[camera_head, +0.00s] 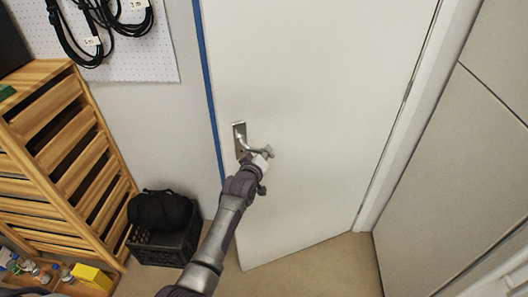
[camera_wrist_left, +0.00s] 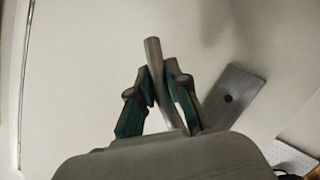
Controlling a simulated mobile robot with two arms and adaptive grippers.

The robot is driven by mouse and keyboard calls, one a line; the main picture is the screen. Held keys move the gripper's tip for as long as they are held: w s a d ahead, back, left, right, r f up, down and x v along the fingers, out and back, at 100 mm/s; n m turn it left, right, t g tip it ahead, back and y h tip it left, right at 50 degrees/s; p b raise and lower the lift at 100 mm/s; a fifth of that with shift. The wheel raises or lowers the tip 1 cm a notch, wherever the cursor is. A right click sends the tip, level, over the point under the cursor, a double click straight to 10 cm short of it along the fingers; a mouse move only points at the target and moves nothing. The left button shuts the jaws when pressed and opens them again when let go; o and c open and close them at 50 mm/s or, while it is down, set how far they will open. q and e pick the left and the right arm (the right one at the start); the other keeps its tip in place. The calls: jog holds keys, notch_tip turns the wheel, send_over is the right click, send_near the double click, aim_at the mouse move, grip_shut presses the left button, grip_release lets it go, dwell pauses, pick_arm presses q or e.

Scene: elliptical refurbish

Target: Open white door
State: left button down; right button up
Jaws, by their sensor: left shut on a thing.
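The white door (camera_head: 320,110) fills the middle of the head view. Its lower left corner stands out over the floor, in front of the wall line, so it looks slightly ajar. Its metal lever handle (camera_head: 255,150) is near the left edge, on a grey plate (camera_head: 239,138). My left gripper (camera_head: 265,157) is shut on the lever. In the left wrist view, the lever (camera_wrist_left: 164,80) runs between the two green-padded fingers (camera_wrist_left: 163,95), and the plate (camera_wrist_left: 233,97) is to the right. The fingers hide part of the lever. My right gripper is not in view.
A wooden slatted rack (camera_head: 60,150) stands at the left. A black crate (camera_head: 165,247) with a dark bag (camera_head: 160,210) is on the floor left of the door. Grey panels (camera_head: 460,150) close off the right. Bare floor (camera_head: 310,270) lies below the door.

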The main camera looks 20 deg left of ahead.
pick_arm(q)
jog(key=shift+w+a+r, duration=0.1)
jog(key=shift+a+r, duration=0.05)
jog(key=shift+a, duration=0.1)
jog(key=shift+w+a, duration=0.2)
jog(key=c, duration=1.5)
grip_release()
jog(key=shift+w+a+f, duration=0.25)
jog(key=shift+w+f, duration=0.05)
jog(key=shift+f, duration=0.15)
jog(key=shift+o, duration=1.9)
jog(key=shift+s+r, duration=0.15)
jog(key=shift+s+d, duration=0.1)
jog(key=shift+s+r, duration=0.1)
jog(key=shift+s, duration=0.4)
jog(key=v, duration=1.1)
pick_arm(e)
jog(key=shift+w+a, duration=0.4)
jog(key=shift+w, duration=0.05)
